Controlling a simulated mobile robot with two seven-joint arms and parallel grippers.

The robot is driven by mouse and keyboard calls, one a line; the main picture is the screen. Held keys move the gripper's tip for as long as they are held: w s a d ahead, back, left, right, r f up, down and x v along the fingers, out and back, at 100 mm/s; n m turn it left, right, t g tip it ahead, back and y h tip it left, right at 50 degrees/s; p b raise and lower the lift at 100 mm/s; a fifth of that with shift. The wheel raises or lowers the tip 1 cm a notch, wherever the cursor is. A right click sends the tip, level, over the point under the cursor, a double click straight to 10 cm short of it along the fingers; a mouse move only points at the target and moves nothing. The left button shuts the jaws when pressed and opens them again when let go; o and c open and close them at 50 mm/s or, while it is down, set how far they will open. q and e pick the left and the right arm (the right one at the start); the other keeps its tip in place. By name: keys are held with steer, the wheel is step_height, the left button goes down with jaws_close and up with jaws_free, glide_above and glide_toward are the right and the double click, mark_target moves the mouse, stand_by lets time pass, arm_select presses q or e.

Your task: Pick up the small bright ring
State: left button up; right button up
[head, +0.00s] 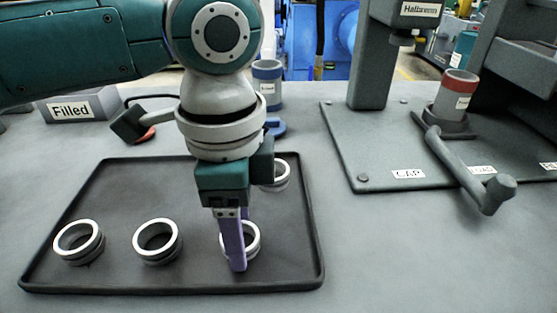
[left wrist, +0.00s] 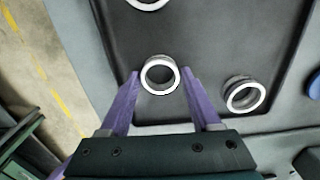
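Several short dark grey rings with bright silvery rims stand on a black tray (head: 115,190); I cannot tell by size which is the small one. In the head view one ring (head: 254,240) is partly hidden behind my left gripper (head: 236,265). In the left wrist view a ring (left wrist: 160,90) with a bright rim lies between the tips of my left gripper (left wrist: 161,75). The purple fingers are open, with a gap visible on each side of the ring. My right gripper is not in view.
Two more rings (head: 79,242) (head: 158,241) stand at the tray's front left, another (head: 282,176) behind my gripper. A "Filled" box (head: 75,106) and a blue-rimmed cup (head: 267,90) stand behind.

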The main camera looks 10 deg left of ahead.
arm_select(q)
jaws_close()
steer(key=shift+r, duration=0.15)
